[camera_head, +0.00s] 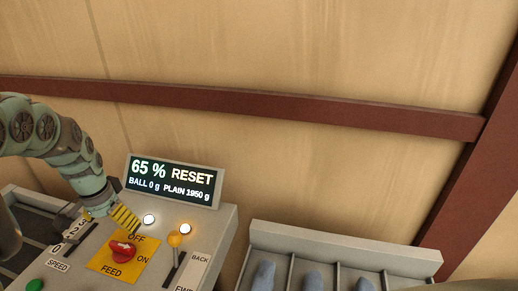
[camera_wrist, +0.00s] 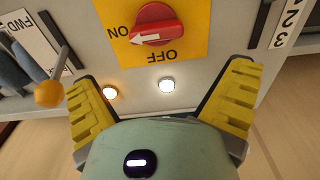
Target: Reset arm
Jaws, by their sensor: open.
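My gripper (camera_head: 124,217) is above the control panel (camera_head: 213,232), its yellow fingers spread with nothing between them; it also shows in the wrist view (camera_wrist: 161,72). The red feed knob (camera_head: 122,248) is near the fingers, and I see no contact. In the wrist view the knob (camera_wrist: 155,24) has its white arrow pointing at ON. The display (camera_head: 173,183) reads 65 %, RESET, BALL 0 g, PLAIN 1950 g. A white lamp (camera_wrist: 166,85) and an orange lamp (camera_wrist: 109,92) are lit.
A lever with an orange ball (camera_head: 175,239) stands beside the BACK/FWD plate (camera_head: 193,270). A speed scale (camera_head: 75,231) and a green button (camera_head: 35,285) are at the left. A slotted rack (camera_head: 345,239) holding blue-grey items is at the right. The wooden wall has a dark red rail (camera_head: 250,99).

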